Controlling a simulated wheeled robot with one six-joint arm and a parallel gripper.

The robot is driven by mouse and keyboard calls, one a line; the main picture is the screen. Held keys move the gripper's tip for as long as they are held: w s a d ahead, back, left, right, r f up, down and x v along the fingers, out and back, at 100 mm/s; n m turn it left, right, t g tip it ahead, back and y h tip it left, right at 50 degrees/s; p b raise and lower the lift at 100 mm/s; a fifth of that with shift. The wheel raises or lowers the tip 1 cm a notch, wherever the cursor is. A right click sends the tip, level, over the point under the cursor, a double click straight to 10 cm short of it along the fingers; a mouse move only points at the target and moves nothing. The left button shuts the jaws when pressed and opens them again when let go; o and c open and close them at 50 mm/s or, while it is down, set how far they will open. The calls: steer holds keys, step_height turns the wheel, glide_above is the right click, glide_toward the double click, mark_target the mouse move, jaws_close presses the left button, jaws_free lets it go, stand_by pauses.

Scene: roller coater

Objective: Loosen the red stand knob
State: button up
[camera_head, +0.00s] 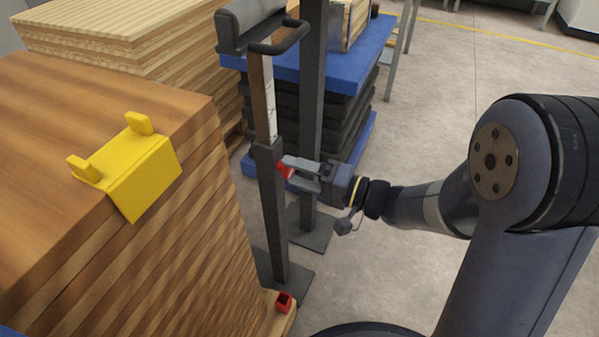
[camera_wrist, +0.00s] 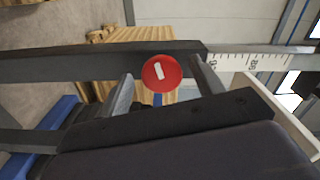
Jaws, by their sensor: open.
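The red stand knob (camera_head: 286,168) sits on the side of the dark upright post of the stand (camera_head: 271,215), just below the post's pale scale strip. In the wrist view the knob (camera_wrist: 161,73) is a round red disc with a white bar mark, slightly tilted. My gripper (camera_head: 296,171) is at the knob from the right, fingers pointing at the post. In the wrist view my gripper (camera_wrist: 160,88) is open, with one finger on each side of the knob and a visible gap to each. Contact with the knob cannot be seen.
A yellow bracket (camera_head: 140,175) lies on the edge of the wood stack (camera_head: 60,120) at left. A second dark post (camera_head: 312,90) stands just behind the stand. A blue lift table (camera_head: 365,50) is behind it. A small red box (camera_head: 284,302) lies low by the base. Open floor lies right.

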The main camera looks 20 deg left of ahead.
steer(key=shift+d, duration=0.1)
steer(key=s+d+p, duration=0.1)
steer(key=d+p, duration=0.1)
steer(key=d, duration=0.8)
steer(key=shift+d, duration=0.3)
steer(key=shift+w+a+b, duration=0.15)
steer(key=shift+a+b, duration=0.2)
steer(key=shift+a, duration=1.45)
steer(key=shift+w+a+b, duration=0.2)
steer(key=shift+a+b, duration=0.1)
steer(key=shift+a, duration=1.5)
steer(key=shift+w+a+b, duration=0.15)
steer(key=shift+a+b, duration=0.2)
steer(key=shift+a, duration=1.45)
